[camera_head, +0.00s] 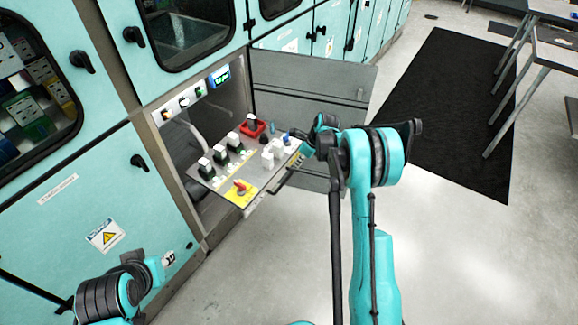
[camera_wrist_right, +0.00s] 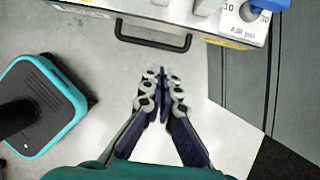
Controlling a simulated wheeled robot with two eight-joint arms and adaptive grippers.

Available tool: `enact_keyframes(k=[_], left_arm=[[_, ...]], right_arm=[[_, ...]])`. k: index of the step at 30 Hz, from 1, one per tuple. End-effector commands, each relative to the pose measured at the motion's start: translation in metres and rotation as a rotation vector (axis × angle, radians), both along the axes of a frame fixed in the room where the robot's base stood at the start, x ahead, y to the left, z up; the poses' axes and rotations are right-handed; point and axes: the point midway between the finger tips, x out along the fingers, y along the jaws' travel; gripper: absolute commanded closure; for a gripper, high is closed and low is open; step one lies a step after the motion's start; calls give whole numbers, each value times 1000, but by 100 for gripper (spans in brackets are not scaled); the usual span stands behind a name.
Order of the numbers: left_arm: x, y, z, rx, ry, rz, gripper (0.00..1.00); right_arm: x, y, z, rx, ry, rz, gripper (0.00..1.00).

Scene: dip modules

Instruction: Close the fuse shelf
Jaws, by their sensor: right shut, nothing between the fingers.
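The fuse shelf (camera_head: 207,172) is pulled out of the open cabinet bay and carries fuses, switches and a yellow plate with a red rotary switch (camera_head: 240,187). Its front edge and black bar handle (camera_wrist_right: 152,38) show at the top of the right wrist view. In the head view my right arm partly hides the gripper at the shelf's right end. My left arm shows at the lower left; its fingers do not show.
The bay's grey door (camera_head: 310,85) stands open behind the shelf. Teal cabinets (camera_head: 85,195) line the left side. A black mat (camera_head: 450,110) and metal-legged tables (camera_head: 545,45) are at the right. The grey floor in front of the shelf is clear.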

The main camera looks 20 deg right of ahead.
Motion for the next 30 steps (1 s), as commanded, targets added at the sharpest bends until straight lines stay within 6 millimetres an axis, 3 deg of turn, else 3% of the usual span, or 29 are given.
enact_keyframes(k=[14, 21, 30], left_arm=[[0, 0, -37, 0, 0, 0, 66], [0, 0, -47, 0, 0, 0, 66], [0, 0, -48, 0, 0, 0, 66]], right_arm=[[28, 23, -91, -1, -1, 5, 100], [53, 42, -87, -2, -1, 6, 100], [58, 46, -85, -2, -2, 4, 100]])
